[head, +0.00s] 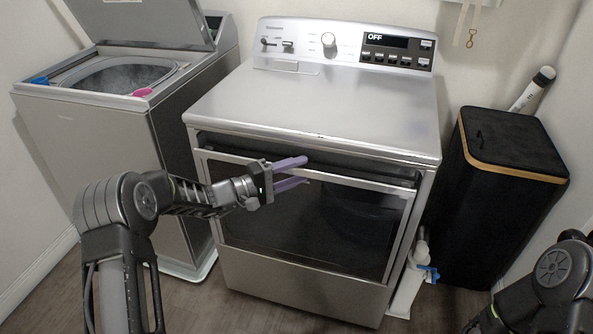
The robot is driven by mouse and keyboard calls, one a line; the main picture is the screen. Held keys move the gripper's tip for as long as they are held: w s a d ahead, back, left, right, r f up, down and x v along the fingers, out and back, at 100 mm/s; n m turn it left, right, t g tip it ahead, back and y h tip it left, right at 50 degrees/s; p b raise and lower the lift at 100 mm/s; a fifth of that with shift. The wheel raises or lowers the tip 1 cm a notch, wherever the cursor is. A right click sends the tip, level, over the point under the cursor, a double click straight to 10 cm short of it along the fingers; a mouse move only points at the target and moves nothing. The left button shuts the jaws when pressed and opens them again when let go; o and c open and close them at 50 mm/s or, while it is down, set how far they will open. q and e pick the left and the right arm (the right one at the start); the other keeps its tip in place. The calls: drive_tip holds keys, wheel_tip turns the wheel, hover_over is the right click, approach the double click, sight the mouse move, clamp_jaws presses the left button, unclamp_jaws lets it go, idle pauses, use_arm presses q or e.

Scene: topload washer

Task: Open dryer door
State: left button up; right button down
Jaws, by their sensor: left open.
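The silver dryer (315,107) stands in the middle of the head view, its display reading OFF. Its dark-windowed front door (310,225) looks tilted slightly out at the top, with a dark gap showing between it and the cabinet. My left gripper (298,172) is at the door's upper edge, left of centre. Its two purple fingers are apart and point right, with nothing seen between them. I cannot tell whether they touch the door. My right arm (560,280) shows at the lower right corner; its gripper is out of the picture.
A topload washer (80,130) with its lid (140,22) raised stands left of the dryer. A black hamper (505,200) with a wood-coloured rim stands to the right. A white bottle with a blue part (415,270) is on the floor between dryer and hamper. Floor in front is clear.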

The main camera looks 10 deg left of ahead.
use_arm(q)
clamp_jaws()
idle(0.5)
idle(0.9)
